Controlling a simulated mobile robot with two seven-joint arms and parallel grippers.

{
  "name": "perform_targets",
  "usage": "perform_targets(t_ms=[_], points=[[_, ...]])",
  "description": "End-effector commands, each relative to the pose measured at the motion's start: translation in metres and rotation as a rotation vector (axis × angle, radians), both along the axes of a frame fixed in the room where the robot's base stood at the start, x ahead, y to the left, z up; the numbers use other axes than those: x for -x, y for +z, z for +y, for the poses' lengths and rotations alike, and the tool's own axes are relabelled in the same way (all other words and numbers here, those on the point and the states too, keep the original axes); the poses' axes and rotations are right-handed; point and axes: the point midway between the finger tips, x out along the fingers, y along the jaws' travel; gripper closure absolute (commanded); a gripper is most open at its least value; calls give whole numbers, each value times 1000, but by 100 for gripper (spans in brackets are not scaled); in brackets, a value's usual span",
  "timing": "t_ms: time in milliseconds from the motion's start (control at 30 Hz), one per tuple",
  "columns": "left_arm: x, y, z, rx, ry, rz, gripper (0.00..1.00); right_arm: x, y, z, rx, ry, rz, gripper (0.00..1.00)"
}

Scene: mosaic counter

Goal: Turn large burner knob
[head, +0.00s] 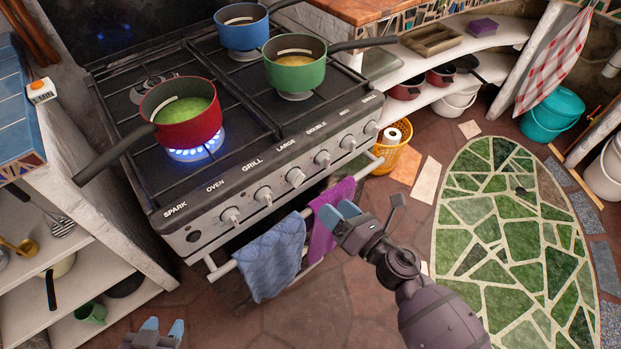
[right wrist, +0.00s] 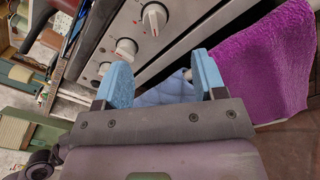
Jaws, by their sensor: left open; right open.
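The stove's front panel carries a row of knobs with labels above them. The large burner knob (head: 296,177) is under the word LARGE, between the grill knob (head: 264,195) and the double knob (head: 322,159). My right gripper (head: 343,211) is open and empty, in front of the stove, below and to the right of that knob and apart from it. The right wrist view shows several white knobs (right wrist: 154,18) beyond the open blue fingers; their labels are not readable there. My left gripper (head: 158,329) is open and empty at the bottom edge, far from the knobs.
A purple towel (head: 328,222) and a blue towel (head: 270,257) hang on the oven rail near my right gripper. A red pot (head: 187,123) stands over a lit blue flame. Blue (head: 243,37) and green (head: 293,74) pots stand behind. The floor in front is clear.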

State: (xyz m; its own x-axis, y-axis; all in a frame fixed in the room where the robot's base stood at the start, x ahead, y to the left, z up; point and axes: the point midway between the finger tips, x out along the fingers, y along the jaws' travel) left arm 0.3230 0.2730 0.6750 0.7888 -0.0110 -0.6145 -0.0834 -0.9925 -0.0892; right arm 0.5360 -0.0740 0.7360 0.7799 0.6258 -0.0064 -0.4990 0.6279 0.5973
Motion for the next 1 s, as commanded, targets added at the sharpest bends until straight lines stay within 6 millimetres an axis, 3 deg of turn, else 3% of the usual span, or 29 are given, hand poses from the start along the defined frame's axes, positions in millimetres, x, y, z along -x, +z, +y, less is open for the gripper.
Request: perform_targets(t_ms=[333, 800, 1000], points=[[6, -4, -2, 5, 6, 19, 57, -5, 2, 11, 109, 34, -99, 36], [5, -7, -3, 8, 6, 19, 57, -61, 1, 59, 105, 33, -94, 36], [5, -8, -2, 6, 7, 20, 57, -75, 0, 71, 106, 33, -93, 36]])
